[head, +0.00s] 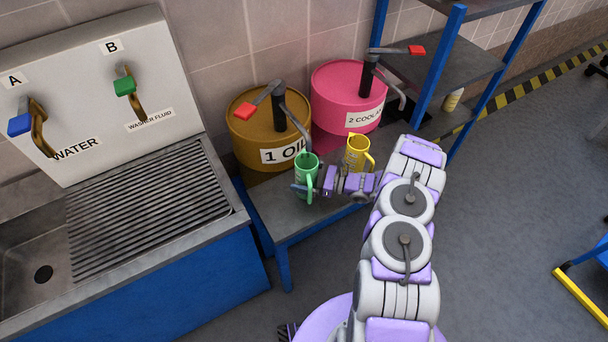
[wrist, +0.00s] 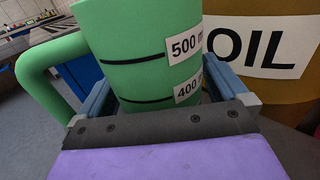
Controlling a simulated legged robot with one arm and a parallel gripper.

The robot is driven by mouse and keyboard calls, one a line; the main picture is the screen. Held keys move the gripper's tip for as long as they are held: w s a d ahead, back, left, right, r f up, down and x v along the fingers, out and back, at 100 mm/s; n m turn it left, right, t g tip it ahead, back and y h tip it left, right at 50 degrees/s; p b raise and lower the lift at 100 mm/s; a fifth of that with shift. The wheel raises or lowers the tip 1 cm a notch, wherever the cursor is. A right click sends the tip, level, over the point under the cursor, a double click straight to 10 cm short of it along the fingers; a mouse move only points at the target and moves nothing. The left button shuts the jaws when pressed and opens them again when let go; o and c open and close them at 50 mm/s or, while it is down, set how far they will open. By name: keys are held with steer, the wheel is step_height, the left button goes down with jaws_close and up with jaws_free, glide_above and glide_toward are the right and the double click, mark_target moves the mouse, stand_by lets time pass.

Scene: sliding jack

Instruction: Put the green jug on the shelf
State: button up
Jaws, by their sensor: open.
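The green jug (head: 306,178) stands upright on a low grey bench (head: 272,208) in front of the oil drum. In the wrist view the green jug (wrist: 140,50) fills the centre, with its handle to the left and its 500 and 400 marks showing. My gripper (head: 311,187) is open, with one finger on each side of the jug's body. In the wrist view the fingers of my gripper (wrist: 155,95) flank the jug; whether they touch it is unclear. The jug's base is hidden. The blue-framed shelf (head: 450,65) stands at the upper right.
A yellow jug (head: 358,154) stands on the bench right of the green jug, close to my arm. Behind are a brown oil drum (head: 258,133) and a pink coolant drum (head: 345,95) with taps. A sink unit (head: 150,215) is at left. Open floor (head: 510,200) lies right.

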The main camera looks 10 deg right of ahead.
steer(key=v, duration=0.3)
steer(key=p+v, duration=0.1)
steer(key=v, duration=0.3)
steer(key=p+v, duration=0.1)
steer(key=v, duration=0.3)
steer(key=shift+w+d, duration=0.2)
steer(key=shift+d, duration=0.05)
steer(key=shift+s+d+p, duration=0.25)
steer(key=shift+s+p, duration=0.1)
steer(key=shift+s, duration=0.05)
steer(key=shift+d, duration=0.3)
steer(key=shift+a, duration=0.1)
